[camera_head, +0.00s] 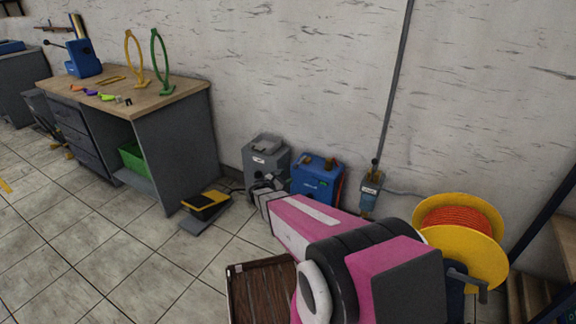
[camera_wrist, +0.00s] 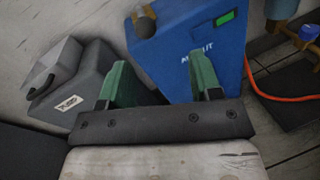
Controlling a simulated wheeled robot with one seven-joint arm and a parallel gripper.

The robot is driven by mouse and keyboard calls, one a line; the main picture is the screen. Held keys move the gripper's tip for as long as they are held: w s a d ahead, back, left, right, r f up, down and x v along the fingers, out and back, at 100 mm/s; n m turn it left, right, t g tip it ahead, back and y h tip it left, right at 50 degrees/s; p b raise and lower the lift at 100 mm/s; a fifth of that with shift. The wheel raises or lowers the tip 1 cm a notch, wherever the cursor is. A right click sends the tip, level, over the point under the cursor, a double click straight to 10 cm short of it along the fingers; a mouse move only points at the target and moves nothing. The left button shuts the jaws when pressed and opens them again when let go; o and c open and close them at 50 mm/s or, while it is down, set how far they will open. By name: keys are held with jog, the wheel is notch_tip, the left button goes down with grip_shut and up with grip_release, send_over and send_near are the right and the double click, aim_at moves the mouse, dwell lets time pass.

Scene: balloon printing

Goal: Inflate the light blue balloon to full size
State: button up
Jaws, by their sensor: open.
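I cannot make out a light blue balloon in either view. Several small coloured pieces, orange, purple and green (camera_head: 107,97), lie on the workbench; they may be balloons, but are too small to tell. A grey box labelled PUMP (camera_head: 262,158) stands by the wall and shows at the left in the wrist view (camera_wrist: 75,80). A blue machine (camera_head: 318,174) with a green display stands right of it and fills the middle of the wrist view (camera_wrist: 188,40). My gripper (camera_wrist: 162,82) is open and empty, its green fingers apart in front of the two.
A yellow and black foot pedal (camera_head: 207,204) lies on the floor by the workbench (camera_head: 178,105). A yellow cable reel (camera_head: 490,262) stands right of my arm. A brown slatted crate (camera_head: 262,293) is below the arm. The tiled floor at left is clear.

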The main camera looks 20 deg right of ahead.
aim_at(296, 166)
jog(key=shift+n+t, duration=0.5)
jog(key=shift+n, duration=0.1)
jog(key=x, duration=0.3)
jog(key=w+x, duration=0.1)
jog(key=x, duration=0.3)
jog(key=a+x, duration=0.1)
jog(key=x, duration=0.2)
jog(key=shift+w+d+f, duration=0.1)
jog(key=shift+w+d, duration=0.2)
jog(key=shift+w, duration=0.15)
grip_shut()
